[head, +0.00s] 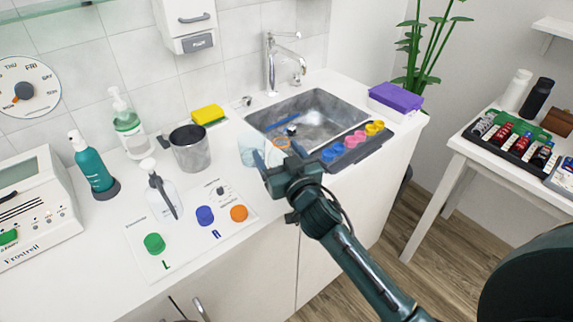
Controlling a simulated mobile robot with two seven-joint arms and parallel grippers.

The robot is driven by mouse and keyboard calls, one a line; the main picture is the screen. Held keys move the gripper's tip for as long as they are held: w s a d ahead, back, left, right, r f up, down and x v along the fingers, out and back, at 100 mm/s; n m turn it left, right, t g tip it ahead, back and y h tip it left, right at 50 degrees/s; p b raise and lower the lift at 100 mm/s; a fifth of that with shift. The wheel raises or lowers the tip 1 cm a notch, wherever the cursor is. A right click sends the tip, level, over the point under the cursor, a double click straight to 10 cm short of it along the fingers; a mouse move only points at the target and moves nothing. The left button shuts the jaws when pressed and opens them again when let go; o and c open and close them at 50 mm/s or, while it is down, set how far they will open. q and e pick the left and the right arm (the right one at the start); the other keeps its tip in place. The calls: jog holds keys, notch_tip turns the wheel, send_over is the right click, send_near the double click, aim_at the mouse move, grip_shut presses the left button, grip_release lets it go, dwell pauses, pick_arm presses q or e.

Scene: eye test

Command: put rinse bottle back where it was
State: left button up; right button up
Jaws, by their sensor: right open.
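A white bottle with a grey spout or tube on its front (161,194), which looks like the rinse bottle, stands upright on the white counter at the back edge of a printed sheet (150,262). My right gripper (277,156) is open at the counter's front edge by the sink, well to the right of that bottle. A pale, see-through cup or beaker (250,146) is just behind its fingers, partly hidden; I cannot tell whether they touch. Nothing clear shows between the fingers. My left gripper is not in view.
Green (154,243), blue (205,215) and orange caps (239,213) sit on the sheet. A metal cup (190,150), teal bottle (91,165) and soap dispenser (128,128) stand behind. The sink (335,112) and a grey tray with coloured pieces (378,146) are right.

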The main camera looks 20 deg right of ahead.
jog(key=s+d+p, duration=0.1)
jog(key=s, duration=1)
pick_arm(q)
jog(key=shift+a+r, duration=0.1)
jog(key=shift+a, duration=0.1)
pick_arm(e)
jog(key=s+a+f+n+g+y, duration=0.1)
jog(key=s+a+f+g, duration=0.1)
jog(key=s+f, duration=0.5)
jog(key=s+a+f+n+g+y, duration=0.1)
jog(key=s+a+f+g, duration=0.1)
jog(key=s+f+g, duration=0.3)
notch_tip(320, 180, down, 4)
jog(key=s, duration=0.2)
jog(key=shift+s, duration=0.35)
jog(key=shift+f, duration=0.1)
pick_arm(q)
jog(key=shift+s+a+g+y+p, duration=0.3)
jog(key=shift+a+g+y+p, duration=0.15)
jog(key=shift+p, duration=0.65)
pick_arm(e)
jog(key=shift+s+d, duration=0.1)
jog(key=shift+d, duration=0.2)
